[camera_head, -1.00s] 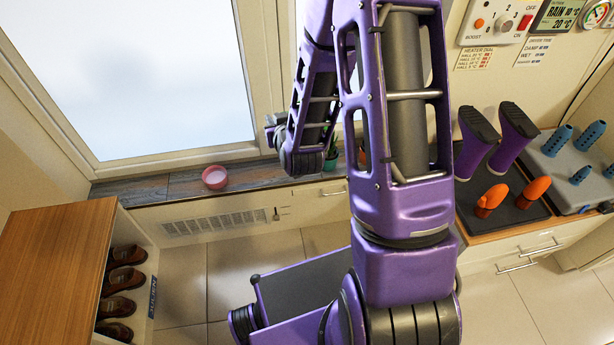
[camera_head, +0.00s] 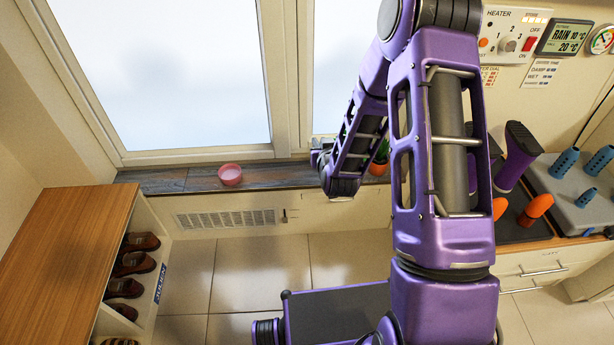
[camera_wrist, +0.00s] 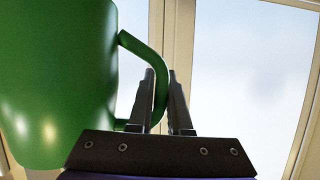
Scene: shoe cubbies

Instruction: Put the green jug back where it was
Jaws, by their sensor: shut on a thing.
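In the wrist view, the green jug (camera_wrist: 55,80) fills the left side, with its handle (camera_wrist: 160,75) arching to the right. My gripper (camera_wrist: 162,85) is shut on the handle, which passes between its two dark fingers. The jug's body is partly cut off by the frame's left and top edges.
A dark stone sill (camera_head: 190,179) under the window holds a pink bowl (camera_head: 230,175) and a potted plant (camera_head: 379,160) partly behind my arm. A wooden cubby (camera_head: 65,240) with brown shoes stands at left. Purple boots (camera_head: 515,155) and a boot-dryer board (camera_head: 572,190) are at right.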

